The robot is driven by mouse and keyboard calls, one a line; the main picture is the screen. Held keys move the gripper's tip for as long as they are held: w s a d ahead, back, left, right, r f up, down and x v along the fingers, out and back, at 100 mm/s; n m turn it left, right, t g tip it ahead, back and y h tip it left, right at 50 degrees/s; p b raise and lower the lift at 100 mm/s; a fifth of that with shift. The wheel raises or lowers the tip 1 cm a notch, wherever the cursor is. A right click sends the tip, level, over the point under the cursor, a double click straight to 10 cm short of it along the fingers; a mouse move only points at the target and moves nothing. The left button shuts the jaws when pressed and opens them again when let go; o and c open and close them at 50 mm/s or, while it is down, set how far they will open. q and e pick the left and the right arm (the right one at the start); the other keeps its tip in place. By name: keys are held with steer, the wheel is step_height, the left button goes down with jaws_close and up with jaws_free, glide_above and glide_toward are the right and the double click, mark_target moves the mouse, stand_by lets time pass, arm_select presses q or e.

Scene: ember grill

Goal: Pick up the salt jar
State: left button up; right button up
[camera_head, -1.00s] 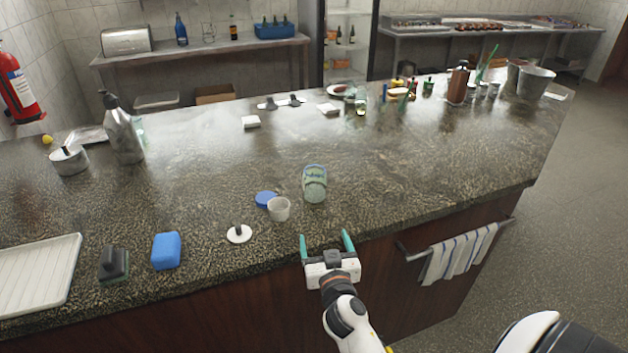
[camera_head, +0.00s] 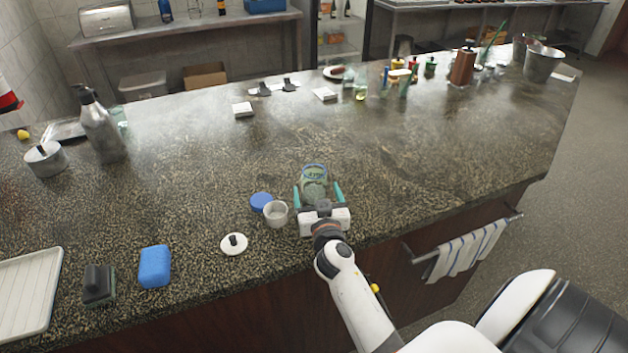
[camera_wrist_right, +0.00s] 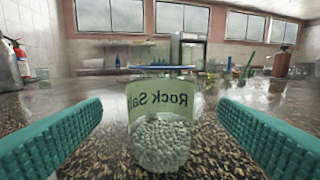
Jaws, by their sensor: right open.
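The salt jar (camera_head: 314,177) is a clear jar with a green label and blue rim, standing upright on the stone counter. In the right wrist view the jar (camera_wrist_right: 161,130) shows white grains inside and a label reading "Rock Sa..." in mirrored letters. My right gripper (camera_head: 318,191) is open, its teal fingers on either side of the jar's near part. In the wrist view the gripper (camera_wrist_right: 160,135) has visible gaps between each finger and the jar. My left gripper is not in view.
Left of the jar are a blue lid (camera_head: 261,201), a small white cup (camera_head: 276,214) and a white round lid with a black knob (camera_head: 233,244). A blue sponge (camera_head: 155,266) lies further left. The counter (camera_head: 400,160) right of the jar is clear.

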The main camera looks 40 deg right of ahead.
steer(key=shift+w+d, duration=0.3)
steer(key=shift+w, duration=0.3)
steer(key=shift+w+d+f, duration=0.15)
steer(key=shift+w+f, duration=0.05)
steer(key=shift+w, duration=0.05)
steer(key=p+x, duration=0.1)
steer(key=x, duration=0.3)
steer(key=shift+d+f, duration=0.1)
steer(key=shift+f, duration=0.05)
steer(key=shift+w+d+f, duration=0.15)
steer(key=shift+w+d, duration=0.1)
steer(key=shift+w, duration=0.25)
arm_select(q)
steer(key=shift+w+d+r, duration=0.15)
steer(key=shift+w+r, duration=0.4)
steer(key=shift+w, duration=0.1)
arm_select(e)
steer(key=shift+s, duration=0.1)
steer(key=shift+c, duration=1.4)
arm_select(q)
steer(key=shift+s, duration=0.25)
arm_select(e)
steer(key=c, duration=0.9)
